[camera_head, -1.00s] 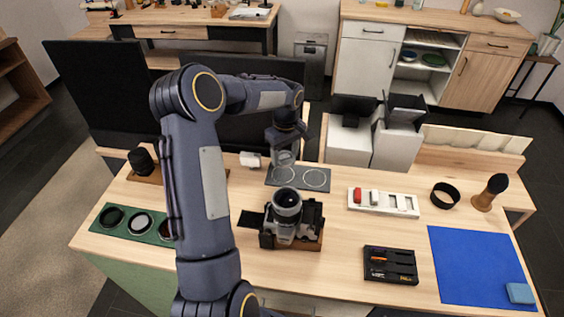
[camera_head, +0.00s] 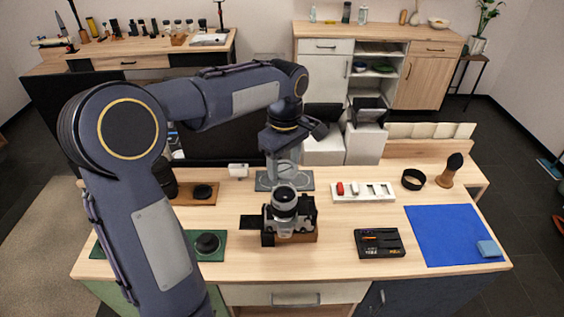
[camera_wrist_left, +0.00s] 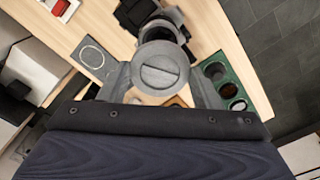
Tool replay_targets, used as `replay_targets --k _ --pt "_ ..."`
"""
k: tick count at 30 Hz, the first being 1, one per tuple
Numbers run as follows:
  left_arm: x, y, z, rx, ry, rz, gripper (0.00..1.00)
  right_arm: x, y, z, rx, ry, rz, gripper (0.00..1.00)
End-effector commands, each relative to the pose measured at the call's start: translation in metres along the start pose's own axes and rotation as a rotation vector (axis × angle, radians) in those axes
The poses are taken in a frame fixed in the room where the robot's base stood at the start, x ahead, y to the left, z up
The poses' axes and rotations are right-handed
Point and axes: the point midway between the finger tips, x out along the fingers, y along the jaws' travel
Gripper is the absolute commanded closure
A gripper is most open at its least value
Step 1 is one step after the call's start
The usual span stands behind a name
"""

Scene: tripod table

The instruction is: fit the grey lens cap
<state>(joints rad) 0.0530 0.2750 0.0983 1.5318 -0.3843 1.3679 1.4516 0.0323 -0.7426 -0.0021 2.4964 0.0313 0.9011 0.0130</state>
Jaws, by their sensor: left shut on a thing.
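The grey lens cap (camera_wrist_left: 160,66) is a round disc with a raised bar across it, held between the fingers of my left gripper (camera_wrist_left: 160,80) in the left wrist view. In the head view my left gripper (camera_head: 283,168) hangs just behind and above the camera (camera_head: 290,218). The camera rests on a wooden block with its lens (camera_head: 284,200) pointing up. In the left wrist view the lens (camera_wrist_left: 165,25) shows beyond the cap, partly hidden by it; the gap between them cannot be judged. My right gripper is not in view.
A grey pad with rings (camera_head: 304,184) lies behind the camera. A white tray (camera_head: 363,197) with small items, a black ring (camera_head: 413,180) and a brush (camera_head: 449,172) stand right. A black box (camera_head: 379,243) and blue cloth (camera_head: 440,240) lie in front. A green tray (camera_head: 213,253) is left.

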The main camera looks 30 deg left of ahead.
Motion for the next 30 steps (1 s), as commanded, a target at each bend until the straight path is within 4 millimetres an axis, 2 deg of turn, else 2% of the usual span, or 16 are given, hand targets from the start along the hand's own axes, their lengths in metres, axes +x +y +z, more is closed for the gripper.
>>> replay_targets --k 9,30 --pt "0.001 0.001 0.000 0.005 0.000 0.000 0.67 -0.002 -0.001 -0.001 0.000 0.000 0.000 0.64" --pt "0.062 0.001 0.000 0.005 0.000 0.001 0.67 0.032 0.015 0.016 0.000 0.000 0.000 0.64"
